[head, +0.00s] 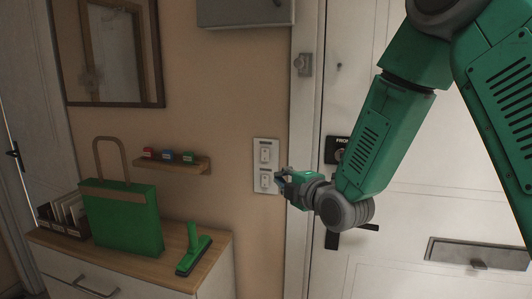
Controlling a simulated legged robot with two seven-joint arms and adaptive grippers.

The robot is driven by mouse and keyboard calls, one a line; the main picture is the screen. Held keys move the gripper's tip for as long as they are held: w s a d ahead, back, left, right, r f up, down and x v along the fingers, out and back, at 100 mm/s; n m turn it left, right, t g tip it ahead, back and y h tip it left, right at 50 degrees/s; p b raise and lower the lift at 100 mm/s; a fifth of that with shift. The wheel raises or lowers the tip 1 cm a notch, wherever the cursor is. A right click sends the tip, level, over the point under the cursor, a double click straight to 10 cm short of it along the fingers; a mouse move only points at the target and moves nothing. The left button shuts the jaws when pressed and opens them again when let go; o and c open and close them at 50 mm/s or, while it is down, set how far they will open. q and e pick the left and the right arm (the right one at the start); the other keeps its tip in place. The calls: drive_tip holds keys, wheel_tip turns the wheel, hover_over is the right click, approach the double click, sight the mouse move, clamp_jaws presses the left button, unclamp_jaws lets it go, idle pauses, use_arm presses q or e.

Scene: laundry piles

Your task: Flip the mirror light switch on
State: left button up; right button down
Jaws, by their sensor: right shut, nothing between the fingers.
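A white switch plate (266,166) is on the beige wall, left of the white door's frame. It carries an upper switch (265,154) and a lower switch (265,181), each under a small label too small to read. My right gripper (279,181) is shut and empty, with its fingertips at the right edge of the plate beside the lower switch. I cannot tell whether it touches the plate. A dark-framed mirror (112,50) hangs on the wall at upper left. My left gripper is not in view.
A wooden-topped cabinet (215,257) stands below, with a green bag (122,218), a green brush (194,250) and a card holder (62,216). A small shelf (172,165) holds three coloured items. A grey box (245,12) is above; the door (400,200) is at right.

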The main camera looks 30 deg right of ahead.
drive_tip(key=shift+w+d+r, duration=0.1)
drive_tip(key=shift+w+r, duration=0.05)
drive_tip(key=shift+r, duration=0.35)
drive_tip(key=shift+d, duration=0.1)
